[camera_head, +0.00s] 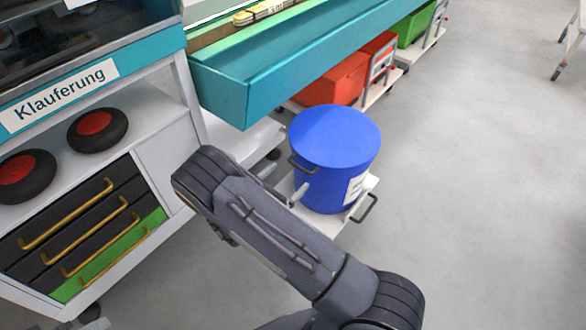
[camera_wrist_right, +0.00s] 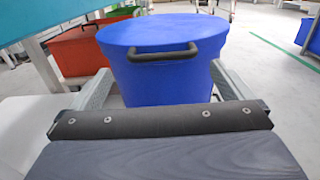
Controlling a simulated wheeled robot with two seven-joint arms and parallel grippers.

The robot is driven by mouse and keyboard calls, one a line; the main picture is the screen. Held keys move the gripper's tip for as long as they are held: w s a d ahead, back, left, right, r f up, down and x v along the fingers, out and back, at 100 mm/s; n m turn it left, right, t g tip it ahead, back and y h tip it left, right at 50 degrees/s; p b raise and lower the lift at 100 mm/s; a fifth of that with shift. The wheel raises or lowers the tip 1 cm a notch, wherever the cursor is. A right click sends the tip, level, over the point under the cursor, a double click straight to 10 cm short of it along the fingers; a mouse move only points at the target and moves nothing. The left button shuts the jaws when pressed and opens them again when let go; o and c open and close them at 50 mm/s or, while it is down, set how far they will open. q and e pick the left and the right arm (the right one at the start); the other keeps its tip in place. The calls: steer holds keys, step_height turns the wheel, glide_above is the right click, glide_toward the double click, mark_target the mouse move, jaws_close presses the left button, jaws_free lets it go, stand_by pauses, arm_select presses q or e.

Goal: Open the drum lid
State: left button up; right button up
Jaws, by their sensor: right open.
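The blue drum (camera_head: 336,178) stands upright with its flat blue lid (camera_head: 335,132) on top, and the lid appears closed. A dark handle (camera_head: 302,165) sits on the near-left side by the rim. In the right wrist view the drum (camera_wrist_right: 165,82) is straight ahead, with the handle (camera_wrist_right: 163,53) crossing its upper front. My right gripper (camera_wrist_right: 160,84) is open and empty; its two grey fingers are spread either side of the drum's front, below the handle. In the head view my arm mostly hides this gripper. My left gripper is not in view.
The drum stands on a low white cart (camera_head: 369,184) with a dark handle (camera_head: 366,208). A teal-edged bench (camera_head: 222,92) overhangs behind left. Red (camera_head: 335,82) and green (camera_head: 414,27) crates are beyond. A drawer cabinet (camera_head: 172,155) stands left. The floor (camera_head: 490,190) right is clear.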

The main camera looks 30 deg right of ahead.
mark_target(299, 166)
steer(key=b+x, duration=0.1)
steer(key=x, duration=0.5)
steer(key=shift+d, duration=0.35)
